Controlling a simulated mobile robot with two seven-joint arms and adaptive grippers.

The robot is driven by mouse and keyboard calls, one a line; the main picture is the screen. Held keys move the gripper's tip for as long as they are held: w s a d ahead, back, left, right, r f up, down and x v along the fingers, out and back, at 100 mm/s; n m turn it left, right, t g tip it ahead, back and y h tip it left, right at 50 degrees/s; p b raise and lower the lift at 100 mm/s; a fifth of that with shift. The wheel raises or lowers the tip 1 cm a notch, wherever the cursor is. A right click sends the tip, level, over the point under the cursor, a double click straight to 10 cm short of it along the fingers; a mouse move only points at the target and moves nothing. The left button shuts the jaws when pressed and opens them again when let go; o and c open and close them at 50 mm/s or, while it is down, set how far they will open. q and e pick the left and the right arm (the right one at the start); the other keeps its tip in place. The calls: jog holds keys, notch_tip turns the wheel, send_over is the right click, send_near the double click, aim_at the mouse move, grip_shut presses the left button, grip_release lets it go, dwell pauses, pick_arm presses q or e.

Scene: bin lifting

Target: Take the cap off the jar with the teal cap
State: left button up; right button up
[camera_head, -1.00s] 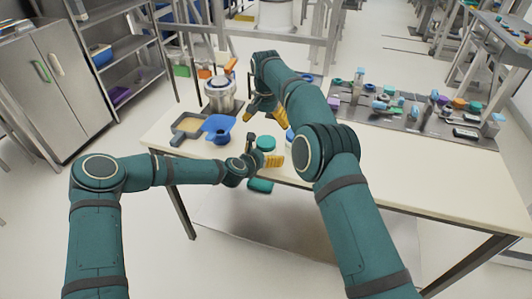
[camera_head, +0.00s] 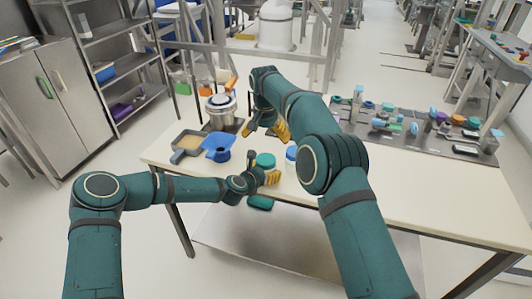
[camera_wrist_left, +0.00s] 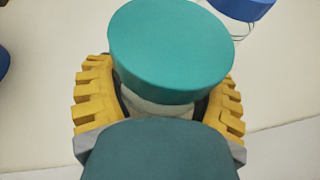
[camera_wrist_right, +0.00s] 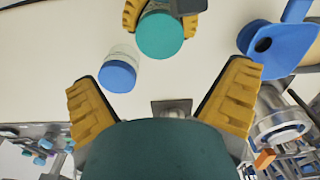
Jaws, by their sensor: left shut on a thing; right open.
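The jar with the teal cap stands upright near the table's front edge; its teal cap (camera_head: 265,160) is on top. In the left wrist view the teal cap (camera_wrist_left: 170,45) fills the upper middle, with a little of the pale jar body (camera_wrist_left: 160,105) below it. My left gripper (camera_head: 268,177) is shut on the jar body, its yellow fingers (camera_wrist_left: 160,100) on both sides below the cap. My right gripper (camera_head: 267,131) is open and empty, above and behind the jar. In the right wrist view the teal cap (camera_wrist_right: 160,36) lies beyond the open fingers (camera_wrist_right: 165,92).
A jar with a blue cap (camera_wrist_right: 118,74) stands close beside the teal-capped jar. A blue funnel-like holder (camera_head: 217,146), a grey tray (camera_head: 188,141) and a metal pot (camera_head: 221,112) are at the left. A grey mat (camera_head: 410,145) with several small items lies at the right.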

aim_at(266, 159)
pick_arm(q)
jog(key=shift+r, duration=0.1)
pick_arm(e)
jog(key=shift+n+t, duration=0.4)
jog(key=shift+n, duration=0.3)
notch_tip(266, 159, down, 9)
jog(key=shift+f, duration=0.1)
jog(key=c, duration=1.3)
jog(key=shift+w, duration=0.1)
jog(key=shift+r, duration=1.1)
jog(key=shift+r, duration=0.1)
